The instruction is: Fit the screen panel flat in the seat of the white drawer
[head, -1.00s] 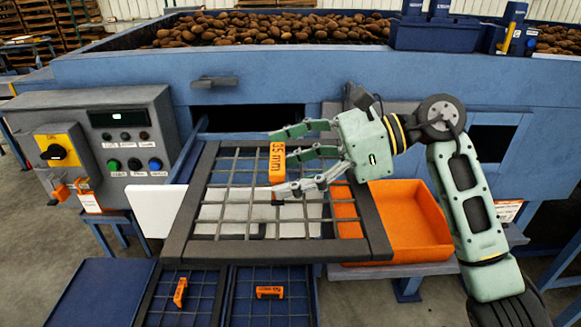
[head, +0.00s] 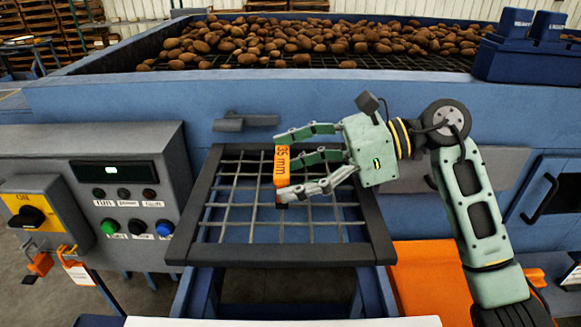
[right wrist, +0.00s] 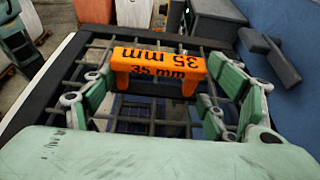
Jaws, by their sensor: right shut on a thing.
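The screen panel (head: 377,220), a dark frame with a wire grid, is held roughly level in front of the machine in the head view. Its orange "35 mm" handle (head: 281,172) stands up from the grid. My right gripper (head: 290,164) is shut on this handle. In the right wrist view the fingers (right wrist: 160,85) flank the handle (right wrist: 158,62), with the panel beneath. The white drawer (head: 280,321) shows only as a pale strip at the bottom edge of the head view. Its seat is mostly hidden or out of frame. My left gripper is not in view.
A grey control box (head: 110,190) with buttons stands close on the left. An orange tray (head: 425,275) lies right of the panel, behind my forearm. Blue rails (head: 195,292) run below the panel. The blue machine wall (head: 300,105) with potatoes above stands behind.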

